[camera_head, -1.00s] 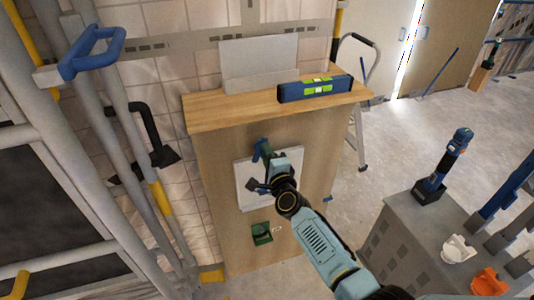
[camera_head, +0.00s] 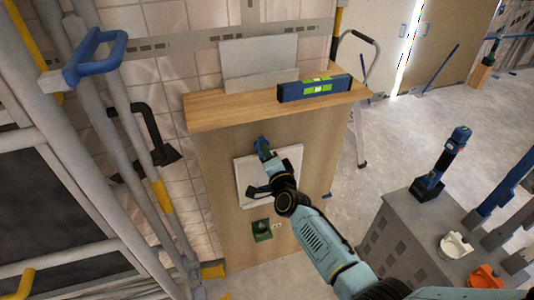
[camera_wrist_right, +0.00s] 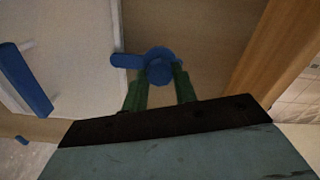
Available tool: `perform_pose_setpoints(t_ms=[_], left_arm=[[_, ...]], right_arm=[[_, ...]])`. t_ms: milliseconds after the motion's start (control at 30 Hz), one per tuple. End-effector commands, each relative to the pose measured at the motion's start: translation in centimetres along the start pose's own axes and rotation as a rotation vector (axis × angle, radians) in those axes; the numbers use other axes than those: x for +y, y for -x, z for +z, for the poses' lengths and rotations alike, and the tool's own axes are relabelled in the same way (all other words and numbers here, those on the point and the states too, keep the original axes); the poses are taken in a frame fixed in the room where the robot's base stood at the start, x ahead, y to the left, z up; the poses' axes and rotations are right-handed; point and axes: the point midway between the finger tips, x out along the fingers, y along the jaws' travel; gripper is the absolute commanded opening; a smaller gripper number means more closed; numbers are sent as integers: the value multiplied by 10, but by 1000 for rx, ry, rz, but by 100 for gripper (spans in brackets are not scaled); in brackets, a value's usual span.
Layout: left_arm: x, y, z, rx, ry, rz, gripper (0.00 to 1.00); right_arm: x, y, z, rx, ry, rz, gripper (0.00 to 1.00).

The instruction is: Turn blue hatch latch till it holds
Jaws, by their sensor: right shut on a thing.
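The white hatch panel (camera_head: 284,160) sits on the front of the wooden cabinet. The blue latch (camera_head: 263,145) is at the panel's top edge. In the wrist view its round hub (camera_wrist_right: 160,66) is between the green fingers of my right gripper (camera_wrist_right: 160,88), which is shut on it. The latch's tab (camera_wrist_right: 127,61) points left there and overlaps the edge of the pale panel. A blue handle bar (camera_wrist_right: 24,80) on the panel shows at the left. My right wrist covers part of the panel in the head view. My left gripper is out of view.
A blue level (camera_head: 314,88) and a grey plate (camera_head: 258,60) are on the cabinet's top board (camera_head: 225,108). A green fitting (camera_head: 262,230) sits below the hatch. A grey tool stand (camera_head: 405,235) is at right; scaffold poles are at left.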

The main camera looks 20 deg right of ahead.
Motion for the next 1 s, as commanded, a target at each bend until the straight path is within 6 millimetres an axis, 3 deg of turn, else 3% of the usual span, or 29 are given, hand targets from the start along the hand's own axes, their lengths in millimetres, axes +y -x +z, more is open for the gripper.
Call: perform_pose_setpoints(t_ms=[200,233,400,767,1000], left_arm=[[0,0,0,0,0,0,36],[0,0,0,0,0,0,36],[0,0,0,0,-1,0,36],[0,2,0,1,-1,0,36],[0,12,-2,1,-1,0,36]], right_arm=[[1,0,0,-1,4,2,5],[1,0,0,-1,4,2,30],[1,0,0,-1,3,2,49],[0,6,0,-1,1,1,49],[0,44,0,-1,1,3,49]])
